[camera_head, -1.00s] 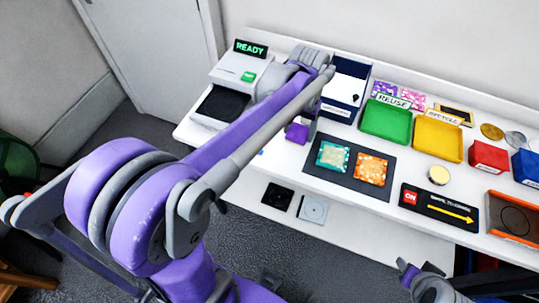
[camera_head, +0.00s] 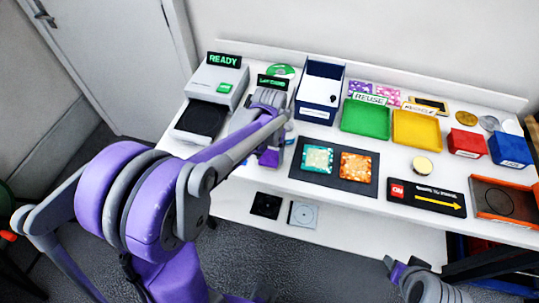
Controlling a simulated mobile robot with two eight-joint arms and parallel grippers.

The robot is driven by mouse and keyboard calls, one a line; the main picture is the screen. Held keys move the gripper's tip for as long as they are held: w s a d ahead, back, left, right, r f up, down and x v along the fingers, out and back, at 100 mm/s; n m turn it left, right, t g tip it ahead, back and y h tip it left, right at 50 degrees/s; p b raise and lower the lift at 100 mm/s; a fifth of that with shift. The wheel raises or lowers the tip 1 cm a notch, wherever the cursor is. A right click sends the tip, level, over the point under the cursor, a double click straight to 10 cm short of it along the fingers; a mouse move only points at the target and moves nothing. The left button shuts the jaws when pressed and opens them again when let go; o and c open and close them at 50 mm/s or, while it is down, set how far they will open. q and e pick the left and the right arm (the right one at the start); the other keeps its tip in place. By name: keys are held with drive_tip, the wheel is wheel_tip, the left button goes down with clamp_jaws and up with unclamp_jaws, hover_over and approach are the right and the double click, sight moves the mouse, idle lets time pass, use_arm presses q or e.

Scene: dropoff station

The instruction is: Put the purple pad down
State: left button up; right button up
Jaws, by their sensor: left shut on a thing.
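My left gripper (camera_head: 268,150) hangs above the left part of the white table, between the machine with the READY sign and the dark mat. It is shut on a small purple piece (camera_head: 268,159), which looks like the purple pad and is partly hidden by the wrist. I cannot tell whether it touches the table. The dark mat (camera_head: 333,188) lies to the right and carries a teal patterned pad (camera_head: 317,159) and an orange patterned pad (camera_head: 355,167).
The READY machine (camera_head: 216,86) has a black front plate (camera_head: 201,119). A second green display (camera_head: 273,82) and a green disc (camera_head: 281,71) sit behind my left arm. A navy bin (camera_head: 318,113), green tray (camera_head: 366,118) and yellow tray (camera_head: 417,130) stand along the back.

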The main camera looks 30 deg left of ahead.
sight(269, 158)
use_arm(q)
drive_tip(key=shift+f, duration=0.2)
drive_tip(key=o, duration=1.4)
drive_tip(key=shift+r, duration=0.35)
wheel_tip(269, 158, up, 11)
drive_tip(key=p, duration=0.1)
drive_tip(key=s+d+f+m+t, duration=0.1)
drive_tip(key=s+d+f+t, duration=0.1)
drive_tip(key=s, duration=0.5)
drive_tip(key=s+d+f+m+t, duration=0.1)
drive_tip(key=s+d+f+t, duration=0.2)
drive_tip(key=s, duration=0.4)
drive_tip(key=shift+d+f+m+t, duration=0.15)
drive_tip(key=shift+d+m+t, duration=0.2)
drive_tip(key=shift+d, duration=0.55)
